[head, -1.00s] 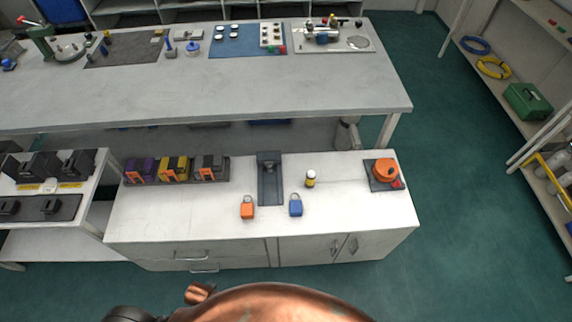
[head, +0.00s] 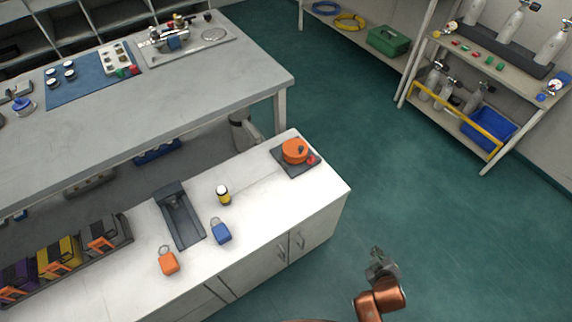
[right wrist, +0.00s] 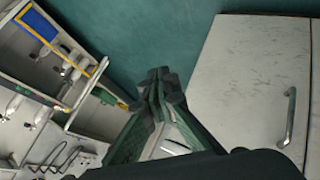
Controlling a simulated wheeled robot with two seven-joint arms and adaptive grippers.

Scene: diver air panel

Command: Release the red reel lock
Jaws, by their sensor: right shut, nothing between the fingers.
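The red reel lock (head: 311,160) is a small red piece at the front right corner of a dark base plate (head: 283,167). An orange reel (head: 294,150) sits on that plate, at the far right end of the white cabinet top. My right gripper (head: 378,255) is shut and empty, over the floor to the right of the cabinet and well apart from the reel. Its closed fingers (right wrist: 158,85) also show in the right wrist view, where the reel and lock do not show. My left gripper is out of view.
On the white cabinet top (head: 255,190) stand a small yellow and black bottle (head: 223,195), a blue padlock (head: 221,232), an orange padlock (head: 168,261) and a dark channel (head: 180,215). Green floor (head: 400,190) is open right of the cabinet. A shelf with cylinders (head: 487,120) stands beyond.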

